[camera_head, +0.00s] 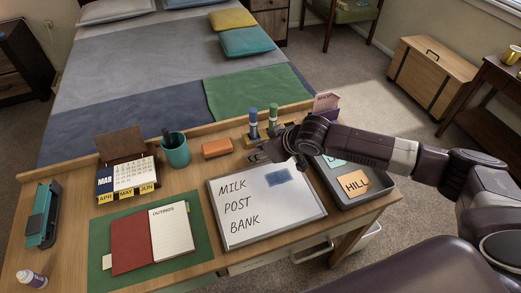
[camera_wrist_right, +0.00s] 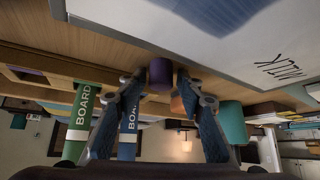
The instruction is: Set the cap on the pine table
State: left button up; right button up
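The purple cap (camera_wrist_right: 160,74) shows in the right wrist view, close to the wooden top of the pine table (camera_wrist_right: 120,42). The table also fills the front of the head view (camera_head: 185,182). My right gripper (camera_wrist_right: 161,77) has its two fingertips drawn in on either side of the cap and appears shut on it. In the head view the right gripper (camera_head: 258,156) is low over the table, between the whiteboard and the markers, and it hides the cap. Whether the cap touches the wood is hard to tell. My left gripper is out of view.
A blue board marker (camera_head: 253,124) and a green one (camera_head: 273,118) stand behind the gripper. The whiteboard (camera_head: 240,225) lies in front and a grey tray (camera_head: 350,195) is to its right. An orange block (camera_head: 217,148) and teal cup (camera_head: 175,152) stand left.

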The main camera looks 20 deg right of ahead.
jog(key=shift+r, duration=0.2)
jog(key=v, duration=1.2)
jog(key=shift+r, duration=0.35)
jog(key=shift+d, duration=0.1)
